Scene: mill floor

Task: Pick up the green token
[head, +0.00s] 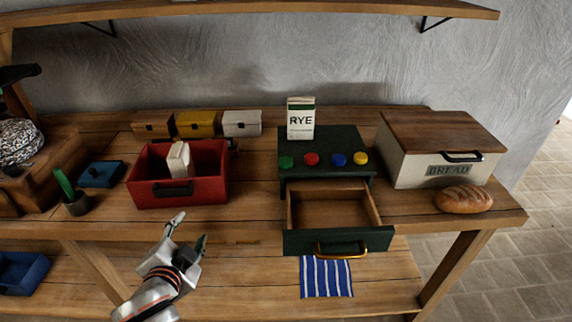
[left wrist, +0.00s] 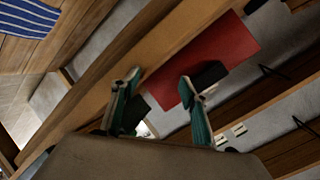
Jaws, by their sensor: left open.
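The green token (head: 286,162) is a small round piece on top of the dark green drawer cabinet (head: 330,138), leftmost in a row with a red token (head: 311,159), a blue token (head: 338,160) and a yellow token (head: 360,158). My left gripper (head: 189,230) is open and empty, in front of the table edge, below and left of the cabinet. It is apart from the token. In the left wrist view the two fingers (left wrist: 160,92) are spread, with the red box (left wrist: 215,58) beyond them. The green token is not seen in that view. My right gripper is not seen.
The cabinet's drawer (head: 338,242) is pulled out and looks empty. A RYE packet (head: 301,118) stands at the cabinet's back. The red box (head: 178,192) is at left; a bread bin (head: 440,160) and loaf (head: 463,199) are at right. A striped cloth (head: 326,277) lies on the lower shelf.

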